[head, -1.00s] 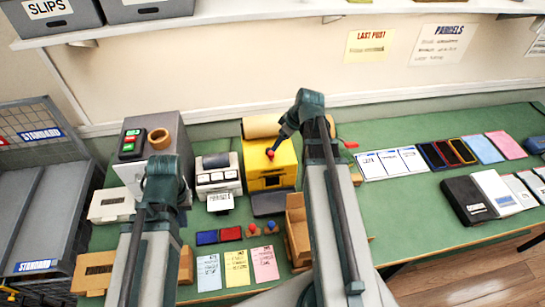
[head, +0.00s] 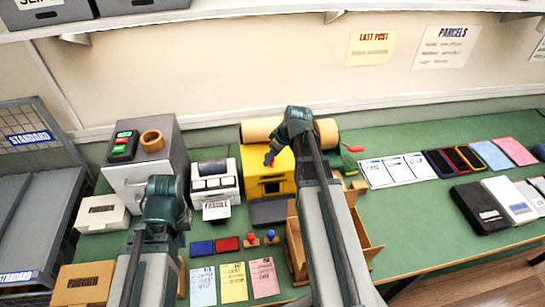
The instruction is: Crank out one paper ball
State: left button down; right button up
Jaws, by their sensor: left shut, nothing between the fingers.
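The yellow machine (head: 267,172) stands on the green bench against the wall, with a dark opening low on its front and a brown paper roll (head: 258,130) behind its top. My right gripper (head: 272,156) is at the upper front of the machine, beside a small red part. Whether its fingers hold that part cannot be told. A red-tipped handle (head: 353,148) sticks out right of the machine, beyond my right arm, which hides the machine's right side. My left gripper (head: 168,190) is shut and empty, in front of the grey box. No paper ball is visible.
A white label printer (head: 215,183) stands left of the machine and the grey box (head: 145,168) further left. A wooden holder (head: 296,240) is partly behind my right arm. Coloured cards (head: 233,282) lie in front. Phones and sheets fill the bench's right side.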

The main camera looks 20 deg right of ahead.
grip_shut()
